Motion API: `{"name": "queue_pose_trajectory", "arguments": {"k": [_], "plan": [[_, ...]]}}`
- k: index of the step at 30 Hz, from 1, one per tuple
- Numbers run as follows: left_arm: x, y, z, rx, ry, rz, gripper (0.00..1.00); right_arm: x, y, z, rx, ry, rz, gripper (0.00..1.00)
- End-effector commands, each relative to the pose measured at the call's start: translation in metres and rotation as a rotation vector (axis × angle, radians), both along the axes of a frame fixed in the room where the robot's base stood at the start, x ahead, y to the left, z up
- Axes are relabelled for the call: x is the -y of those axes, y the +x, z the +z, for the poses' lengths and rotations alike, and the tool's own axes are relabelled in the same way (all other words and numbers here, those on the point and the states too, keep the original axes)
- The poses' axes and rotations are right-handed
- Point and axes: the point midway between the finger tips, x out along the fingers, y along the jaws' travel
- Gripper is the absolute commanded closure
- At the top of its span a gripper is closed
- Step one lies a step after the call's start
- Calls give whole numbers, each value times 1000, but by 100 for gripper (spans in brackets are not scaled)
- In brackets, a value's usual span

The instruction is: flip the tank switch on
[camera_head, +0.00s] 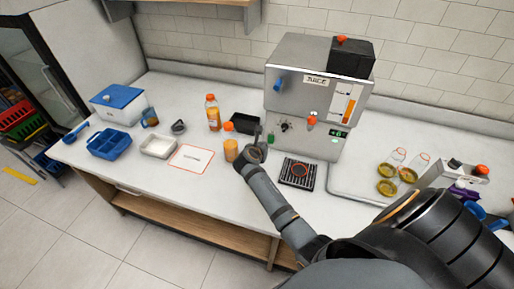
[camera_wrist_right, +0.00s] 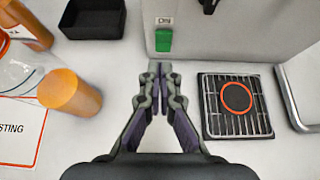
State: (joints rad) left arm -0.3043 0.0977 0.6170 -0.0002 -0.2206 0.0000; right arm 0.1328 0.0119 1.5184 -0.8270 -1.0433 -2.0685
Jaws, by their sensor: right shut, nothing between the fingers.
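The juice machine (camera_head: 300,95) is a grey metal box at the back of the counter. A green switch (camera_wrist_right: 164,40) with an "ON" label above it sits low on its front face in the right wrist view. It shows small in the head view (camera_head: 270,138), beside my right gripper (camera_head: 258,148). The right gripper (camera_wrist_right: 160,70) is shut and empty, its fingertips pointing toward the machine just below the switch in the picture. I cannot tell whether they touch it. My left gripper is not in view.
A black drip grate (camera_wrist_right: 236,105) with an orange ring lies right of the gripper. An orange bottle (camera_wrist_right: 70,93) stands close on the left. A black tray (camera_wrist_right: 93,18) is at back left. Glass jars (camera_head: 387,186) stand farther right.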

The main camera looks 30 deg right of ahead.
Motion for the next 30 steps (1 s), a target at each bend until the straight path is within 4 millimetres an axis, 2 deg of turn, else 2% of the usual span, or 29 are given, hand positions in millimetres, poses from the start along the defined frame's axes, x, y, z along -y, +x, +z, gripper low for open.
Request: {"name": "queue_pose_trajectory", "arguments": {"k": [4,9,12,21,30], "plan": [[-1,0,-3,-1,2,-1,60,-18,-15,19,2,1,0,100],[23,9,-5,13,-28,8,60,-31,-27,35,-1,1,0,100],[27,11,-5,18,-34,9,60,-35,-30,40,-2,0,0,100],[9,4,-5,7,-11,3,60,-36,-31,42,-2,-2,-1,100],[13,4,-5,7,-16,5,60,-36,-31,42,-2,-2,-1,100]]}}
